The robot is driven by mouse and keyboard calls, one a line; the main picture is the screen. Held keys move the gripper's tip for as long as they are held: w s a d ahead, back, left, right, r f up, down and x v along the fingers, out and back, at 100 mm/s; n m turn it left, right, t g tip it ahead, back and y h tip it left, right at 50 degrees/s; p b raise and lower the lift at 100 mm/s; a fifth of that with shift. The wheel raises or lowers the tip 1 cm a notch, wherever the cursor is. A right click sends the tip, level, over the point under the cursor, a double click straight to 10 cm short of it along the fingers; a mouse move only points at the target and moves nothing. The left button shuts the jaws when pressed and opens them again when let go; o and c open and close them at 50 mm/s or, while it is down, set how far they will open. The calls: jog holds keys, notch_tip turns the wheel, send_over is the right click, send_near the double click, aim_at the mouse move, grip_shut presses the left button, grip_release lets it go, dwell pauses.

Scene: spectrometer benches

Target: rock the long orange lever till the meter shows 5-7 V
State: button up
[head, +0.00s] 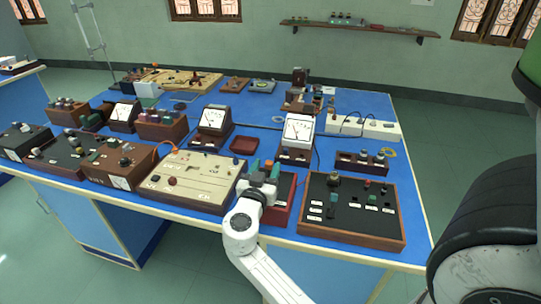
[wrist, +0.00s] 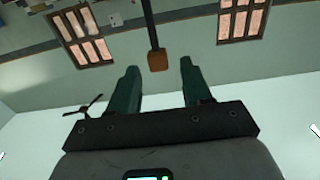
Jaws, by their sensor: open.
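My gripper (head: 264,166) is over the front of the blue bench, above a dark red box (head: 283,205). In the wrist view its two green fingers (wrist: 159,67) are spread wide. A long dark rod with an orange block end (wrist: 157,60) reaches between the fingertips, with a gap on each side; it looks like the lever. The needle readings are too small to tell, and I cannot tell which meter belongs to the lever.
A cream panel box (head: 190,181) is left of my gripper, and a black-topped box with knobs (head: 350,207) is right. More instrument boxes and a white power strip (head: 365,127) crowd the bench. A small red tray (head: 244,144) lies behind.

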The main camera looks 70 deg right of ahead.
jog(key=shift+w+d+p, duration=0.2)
jog(key=shift+d+p, duration=0.3)
jog(key=shift+d, duration=1.95)
jog(key=shift+c, duration=0.5)
grip_shut()
